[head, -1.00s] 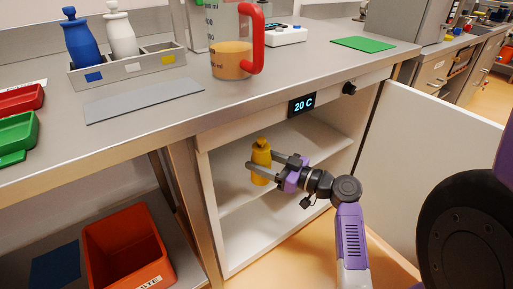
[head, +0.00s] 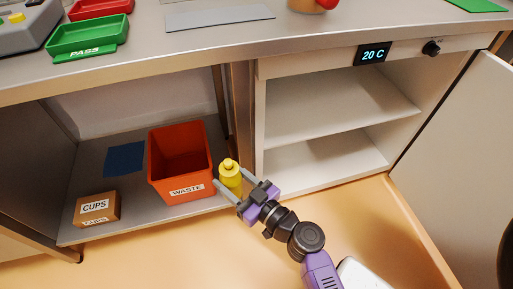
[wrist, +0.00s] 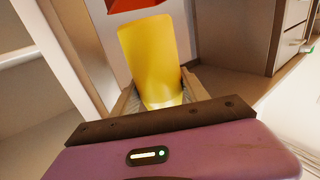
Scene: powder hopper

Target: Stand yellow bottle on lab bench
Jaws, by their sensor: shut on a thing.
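The yellow bottle (head: 230,174) is between the fingers of my gripper (head: 229,188), in front of the cabinet's left edge and below the bench top. In the head view it looks about upright.
The open cabinet (head: 330,100) has empty shelves, and its door (head: 470,130) stands open at right. An orange waste bin (head: 180,165) and a cups box (head: 96,208) sit on the lower shelf. Green (head: 87,36) and red (head: 100,8) trays are on the bench.

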